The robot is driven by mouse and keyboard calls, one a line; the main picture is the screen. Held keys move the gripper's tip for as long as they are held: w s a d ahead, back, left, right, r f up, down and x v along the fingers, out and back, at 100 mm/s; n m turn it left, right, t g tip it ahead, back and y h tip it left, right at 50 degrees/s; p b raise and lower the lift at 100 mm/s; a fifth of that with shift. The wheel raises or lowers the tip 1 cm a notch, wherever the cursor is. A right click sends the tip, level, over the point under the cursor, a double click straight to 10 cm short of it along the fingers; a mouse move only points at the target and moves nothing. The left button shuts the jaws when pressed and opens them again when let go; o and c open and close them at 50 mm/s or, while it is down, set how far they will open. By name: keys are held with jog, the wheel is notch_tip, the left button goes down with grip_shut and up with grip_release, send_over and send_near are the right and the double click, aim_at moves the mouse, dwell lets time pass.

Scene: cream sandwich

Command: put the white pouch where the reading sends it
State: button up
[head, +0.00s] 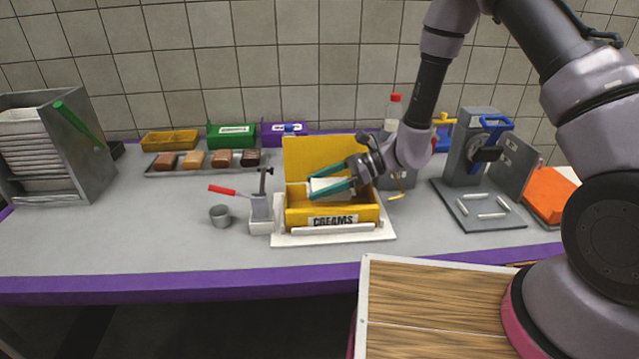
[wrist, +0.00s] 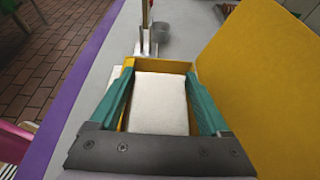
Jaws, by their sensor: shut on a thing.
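The white pouch (head: 326,186) is between the teal fingers of my gripper (head: 314,190), which is shut on it. In the wrist view the pouch (wrist: 158,103) lies flat between the two fingers. It is at the open yellow box (head: 297,208) labelled CREAMS, whose yellow lid (head: 310,155) stands up behind. Whether the pouch touches the inside of the box I cannot tell. Behind are a green box (head: 231,136) and a purple box (head: 275,136) with white labels too small to read, and a low yellow tray (head: 170,140). No reading is legible.
A small grey stand (head: 261,208) with a red-handled tool (head: 222,189) and a grey cup (head: 220,215) are left of the box. A grey press with a blue handle (head: 490,132) stands right. Brown blocks (head: 194,159) lie on a tray. The front-left counter is clear.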

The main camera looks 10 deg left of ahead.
jog(key=o, duration=1.3)
jog(key=v, duration=1)
jog(key=shift+w+d+r, duration=0.1)
jog(key=shift+d+r, duration=0.05)
jog(key=shift+d, duration=0.2)
